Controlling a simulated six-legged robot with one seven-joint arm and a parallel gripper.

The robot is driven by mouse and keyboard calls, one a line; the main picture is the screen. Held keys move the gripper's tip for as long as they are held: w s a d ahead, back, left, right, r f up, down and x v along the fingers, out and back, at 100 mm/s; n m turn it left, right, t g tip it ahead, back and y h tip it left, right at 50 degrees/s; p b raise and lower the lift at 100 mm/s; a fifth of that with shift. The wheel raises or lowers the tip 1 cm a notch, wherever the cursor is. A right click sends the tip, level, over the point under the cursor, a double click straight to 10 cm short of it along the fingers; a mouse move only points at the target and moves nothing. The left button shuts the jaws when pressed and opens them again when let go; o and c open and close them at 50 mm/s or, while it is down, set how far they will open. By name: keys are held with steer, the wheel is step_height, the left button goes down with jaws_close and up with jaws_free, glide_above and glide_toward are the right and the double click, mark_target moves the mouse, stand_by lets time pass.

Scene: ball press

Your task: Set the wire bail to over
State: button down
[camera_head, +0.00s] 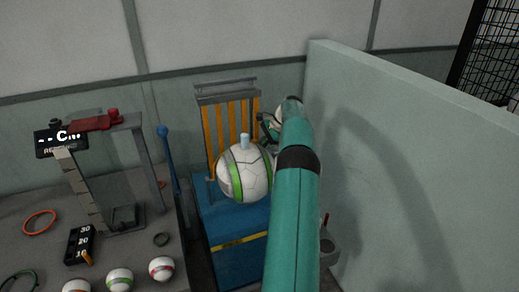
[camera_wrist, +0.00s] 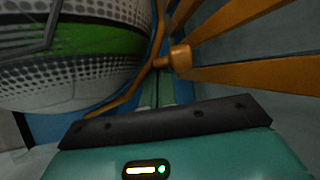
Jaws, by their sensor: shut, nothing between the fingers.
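A white ball with a green band (camera_head: 243,175) rests on the blue press stand (camera_head: 238,222), in front of upright orange bars (camera_head: 214,128). The ball also fills the upper left of the wrist view (camera_wrist: 70,60). A thin orange wire, apparently the wire bail (camera_wrist: 130,97), curves beside the ball there, near an orange knob (camera_wrist: 180,58). My gripper (camera_wrist: 156,92) is shut and empty, its fingers pointing between ball and bars. Wire and fingers appear very close; I cannot tell whether they touch. In the head view my arm hides the stand's right side and much of my gripper (camera_head: 268,126).
A pale partition (camera_head: 420,170) stands close on the right of my arm. At left, a grey table (camera_head: 50,265) bears a frame with a red clamp (camera_head: 97,122), a number board (camera_head: 80,244), rings and several balls. A blue lever (camera_head: 168,158) stands between table and stand.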

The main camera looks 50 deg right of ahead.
steer(key=shift+r, duration=0.15)
stand_by(0.4)
steer(key=shift+s+r+t, duration=0.1)
steer(key=shift+r+t, duration=0.05)
steer(key=shift+t, duration=0.15)
